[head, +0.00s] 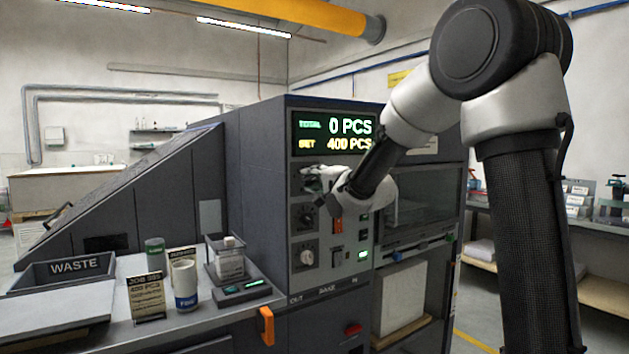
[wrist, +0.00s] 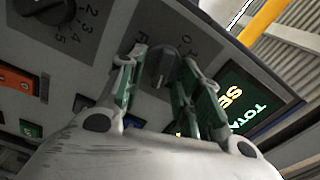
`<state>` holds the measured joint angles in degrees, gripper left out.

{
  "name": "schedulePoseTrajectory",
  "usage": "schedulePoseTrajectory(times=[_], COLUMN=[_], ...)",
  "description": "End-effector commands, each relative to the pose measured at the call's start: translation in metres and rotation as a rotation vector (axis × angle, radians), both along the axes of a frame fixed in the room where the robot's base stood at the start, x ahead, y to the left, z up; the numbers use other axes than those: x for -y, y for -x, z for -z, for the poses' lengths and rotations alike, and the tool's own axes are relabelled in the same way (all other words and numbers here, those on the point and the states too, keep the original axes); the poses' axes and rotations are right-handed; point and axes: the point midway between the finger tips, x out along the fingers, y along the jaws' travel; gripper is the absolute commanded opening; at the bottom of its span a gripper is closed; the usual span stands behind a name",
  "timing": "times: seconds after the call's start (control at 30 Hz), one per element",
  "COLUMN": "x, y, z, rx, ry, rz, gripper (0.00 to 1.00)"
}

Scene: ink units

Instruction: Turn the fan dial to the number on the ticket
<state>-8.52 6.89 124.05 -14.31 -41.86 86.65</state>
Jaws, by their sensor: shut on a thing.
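My gripper (wrist: 158,80) has its fingers either side of the top dial (wrist: 162,66) on the machine's panel and is shut on it. Marks R, 0 and 1 show around this dial. In the head view my gripper (head: 318,181) covers most of it, just below the display. A second dial (wrist: 42,8) with 2, 3, 4 and 5 beside it shows in the wrist view; it is the middle dial (head: 307,216) in the head view. A lower dial (head: 307,257) sits below. I cannot read which one is the fan dial. A ticket (head: 146,299) reads JOB 385, 400 PCS; its lower lines are unreadable.
The display (head: 335,135) reads 0 PCS and SET 400 PCS. An orange switch (wrist: 17,79) and lit buttons are close beside the dials. A waste tray (head: 74,266), cups and a small caddy (head: 232,272) stand on the bench at left.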

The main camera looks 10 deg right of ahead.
Motion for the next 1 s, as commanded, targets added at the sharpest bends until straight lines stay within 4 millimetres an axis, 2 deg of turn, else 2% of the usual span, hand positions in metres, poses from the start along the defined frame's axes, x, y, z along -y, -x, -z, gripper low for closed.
schedulePoseTrajectory(times=[0.03,0.07,0.1,0.13,0.43,0.57,1.0], x=[0.001,0.001,0.001,0.001,0.0,0.004,0.032], y=[0.0,0.0,0.0,0.0,0.001,0.011,0.097], z=[0.001,0.001,0.001,0.001,0.0,0.0,0.0], rx=[-0.002,-0.002,-0.002,-0.002,-0.001,-0.001,0.0], ry=[0.0,0.0,0.0,0.0,0.0,0.0,0.001], rz=[0.001,0.001,0.001,0.001,0.0,0.001,0.002], gripper=[0.11,0.4,0.47,0.5,0.5,0.5,0.5])
